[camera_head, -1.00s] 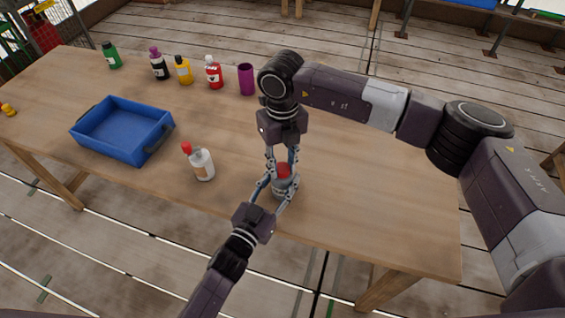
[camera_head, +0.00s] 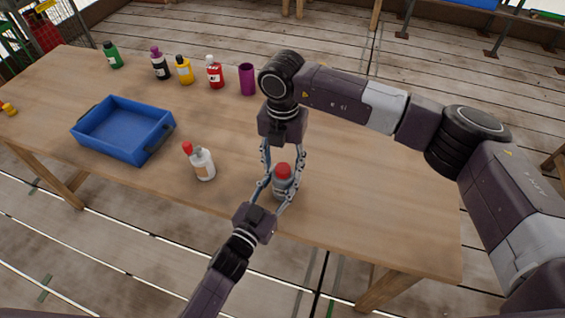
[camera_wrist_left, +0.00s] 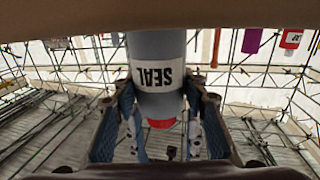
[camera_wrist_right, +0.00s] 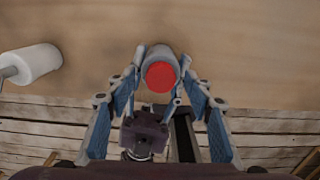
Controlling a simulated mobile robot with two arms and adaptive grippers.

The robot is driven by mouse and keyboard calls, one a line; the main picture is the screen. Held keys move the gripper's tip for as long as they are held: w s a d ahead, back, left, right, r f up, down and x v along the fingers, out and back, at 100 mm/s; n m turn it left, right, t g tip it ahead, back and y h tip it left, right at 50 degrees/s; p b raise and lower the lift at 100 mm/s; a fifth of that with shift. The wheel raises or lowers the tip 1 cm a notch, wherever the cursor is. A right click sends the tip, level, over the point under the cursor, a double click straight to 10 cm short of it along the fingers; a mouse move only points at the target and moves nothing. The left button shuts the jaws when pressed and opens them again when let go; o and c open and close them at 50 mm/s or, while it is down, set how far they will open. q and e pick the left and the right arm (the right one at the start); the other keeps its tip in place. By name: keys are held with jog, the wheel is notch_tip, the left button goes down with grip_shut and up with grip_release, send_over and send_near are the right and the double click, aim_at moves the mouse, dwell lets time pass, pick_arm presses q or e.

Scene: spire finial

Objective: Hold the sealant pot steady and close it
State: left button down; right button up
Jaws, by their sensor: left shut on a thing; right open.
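The sealant pot (camera_head: 283,184) is a grey cylinder with a red lid (camera_head: 283,170) on top, standing near the table's front edge. In the left wrist view the pot (camera_wrist_left: 156,45) shows a white label reading SEAL. The red lid (camera_wrist_right: 161,76) sits over the pot's mouth in the right wrist view; I cannot tell how tight it is. My left gripper (camera_head: 284,190) is shut around the pot's body from the front. My right gripper (camera_head: 283,160) points down above the pot, its fingers spread open on either side of the lid, apart from it.
A blue tray (camera_head: 124,130) lies farther left. Several bottles and a purple cup (camera_head: 247,79) line the back edge. The table (camera_head: 380,205) is clear on the right.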

notch_tip(320, 180, up, 12)
dwell(0.6)
pick_arm(q)
jog(key=c, duration=1.1)
grip_release()
jog(key=v, duration=1.2)
